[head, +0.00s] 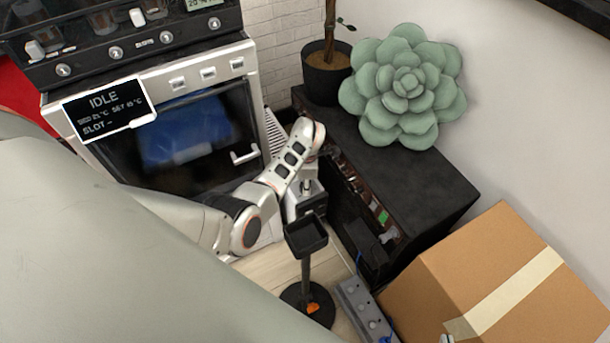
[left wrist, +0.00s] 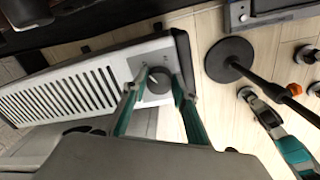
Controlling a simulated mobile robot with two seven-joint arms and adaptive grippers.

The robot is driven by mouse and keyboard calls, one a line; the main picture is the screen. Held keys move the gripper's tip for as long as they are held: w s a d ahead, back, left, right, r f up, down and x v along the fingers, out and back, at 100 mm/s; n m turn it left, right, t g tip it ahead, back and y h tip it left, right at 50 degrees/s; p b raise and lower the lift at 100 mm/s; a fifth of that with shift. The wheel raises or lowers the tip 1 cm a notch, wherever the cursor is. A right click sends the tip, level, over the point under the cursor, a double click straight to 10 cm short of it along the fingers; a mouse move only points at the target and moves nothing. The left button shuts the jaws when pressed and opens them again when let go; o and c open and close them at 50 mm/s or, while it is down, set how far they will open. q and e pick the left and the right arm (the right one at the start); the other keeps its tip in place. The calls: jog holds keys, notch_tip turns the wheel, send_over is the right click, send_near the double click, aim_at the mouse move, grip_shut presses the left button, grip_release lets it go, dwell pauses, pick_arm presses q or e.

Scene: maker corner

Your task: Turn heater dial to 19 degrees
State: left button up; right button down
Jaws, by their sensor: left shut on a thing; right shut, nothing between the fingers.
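The heater (left wrist: 78,92) is a white, slatted unit with a grey end panel. Its round grey dial (left wrist: 158,88) sits on that panel in the left wrist view. My left gripper (left wrist: 159,77) is shut on the dial, with one teal finger on each side. The dial's marks are too small to read. In the head view my left arm hides most of the heater, but slats show beside the oven (head: 279,136). A small pale tip of my right gripper (head: 446,338) shows at the bottom edge of the head view; it is shut and empty.
A thin stand with a black tray (head: 306,238) and round base (left wrist: 229,60) stands close by the heater. A grey power strip (head: 361,307) and a cardboard box (head: 480,265) are to the right. A black cabinet (head: 425,195) carries a plant pot and green succulent cushion.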

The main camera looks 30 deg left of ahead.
pick_arm(q)
jog(key=m+p, duration=0.1)
jog(key=m, duration=0.5)
jog(key=shift+s+p, duration=0.15)
jog(key=shift+p, duration=0.2)
jog(key=m+p, duration=0.1)
jog(key=m, duration=0.4)
jog(key=shift+s+f+h, duration=0.1)
jog(key=shift+s+h, duration=0.05)
jog(key=shift+h, duration=0.15)
jog(key=shift+a+m, duration=0.1)
jog(key=shift+m, duration=0.4)
jog(key=o, duration=1.1)
